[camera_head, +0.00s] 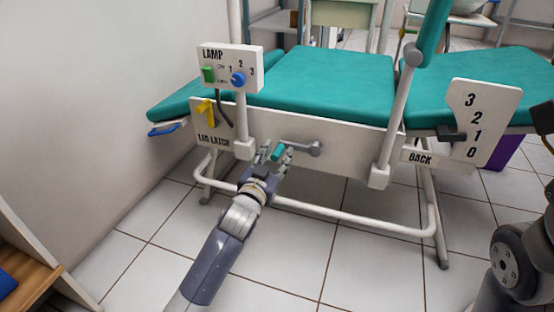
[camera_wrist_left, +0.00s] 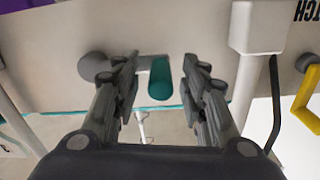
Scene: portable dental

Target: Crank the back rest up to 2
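The crank has a teal handle (camera_head: 278,152) on a grey arm that runs to a round hub (camera_head: 315,149) on the bed's white side panel. My left gripper (camera_head: 274,154) is open, with its fingers on either side of the handle. In the left wrist view the teal handle (camera_wrist_left: 160,78) lies between the parted fingers (camera_wrist_left: 158,85), with a gap on each side. The BACK scale plate (camera_head: 484,112) reads 3, 2, 1, 0 from top down. Its dark pointer (camera_head: 452,135) is about level with 1. My right gripper is not in view.
A LAMP box (camera_head: 230,67) with a green switch and blue knob stands on a post left of the crank. A yellow leg latch (camera_head: 205,110) is below it. A white tube frame (camera_head: 350,218) runs under the bed. The tiled floor in front is clear.

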